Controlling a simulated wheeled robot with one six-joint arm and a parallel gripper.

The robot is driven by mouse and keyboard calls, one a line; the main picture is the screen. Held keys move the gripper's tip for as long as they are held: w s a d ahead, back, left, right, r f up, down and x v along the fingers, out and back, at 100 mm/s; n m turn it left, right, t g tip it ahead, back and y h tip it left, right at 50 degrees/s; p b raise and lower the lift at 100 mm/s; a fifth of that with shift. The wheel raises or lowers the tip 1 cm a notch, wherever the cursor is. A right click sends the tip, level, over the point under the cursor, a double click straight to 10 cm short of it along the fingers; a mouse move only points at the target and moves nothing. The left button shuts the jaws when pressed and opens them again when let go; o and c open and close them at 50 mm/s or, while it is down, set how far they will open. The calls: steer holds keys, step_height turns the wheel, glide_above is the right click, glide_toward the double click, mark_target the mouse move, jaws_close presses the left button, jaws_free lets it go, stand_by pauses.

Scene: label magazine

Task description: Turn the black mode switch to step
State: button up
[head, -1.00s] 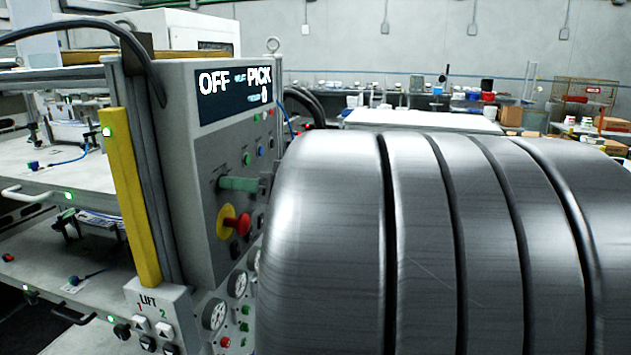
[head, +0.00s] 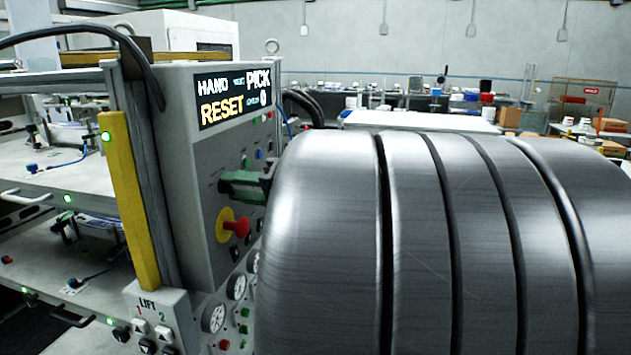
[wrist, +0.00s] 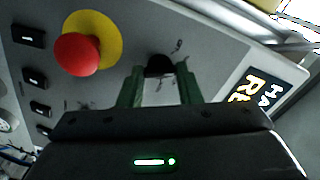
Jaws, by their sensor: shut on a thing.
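The black mode switch (wrist: 158,63) sits on the grey control panel in the wrist view, between the green fingers of my gripper (wrist: 158,76). My gripper is shut on the switch. In the head view, my gripper (head: 240,182) shows as green fingers at the panel face, and the switch is hidden. The small marks around the switch are too blurred to read. The panel display (head: 234,96) reads HAND, PICK and RESET in the head view. No STEP reading shows.
A red emergency button (head: 240,228) on a yellow disc sits just below my gripper. Black rocker switches (wrist: 30,36) line the panel. Gauges (head: 213,316) and a LIFT box (head: 150,310) are lower. My own arm hides much of the head view's right side.

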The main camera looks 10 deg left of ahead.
steer(key=m+p, duration=0.2)
steer(key=m, duration=0.2)
steer(key=shift+r+m, duration=0.15)
steer(key=shift+m, duration=0.15)
steer(key=m+p, duration=0.3)
steer(key=m, duration=0.1)
steer(key=shift+m+p, duration=0.3)
steer(key=o, duration=1)
steer(key=shift+c, duration=0.2)
steer(key=s+d+b, duration=0.1)
steer(key=d+b, duration=0.1)
steer(key=d, duration=1.1)
steer(key=shift+d, duration=0.4)
steer(key=a, duration=0.4)
steer(key=a+p, duration=0.1)
steer(key=a, duration=0.4)
steer(key=w+a+p, duration=0.1)
steer(key=a, duration=0.3)
steer(key=shift+a, duration=0.4)
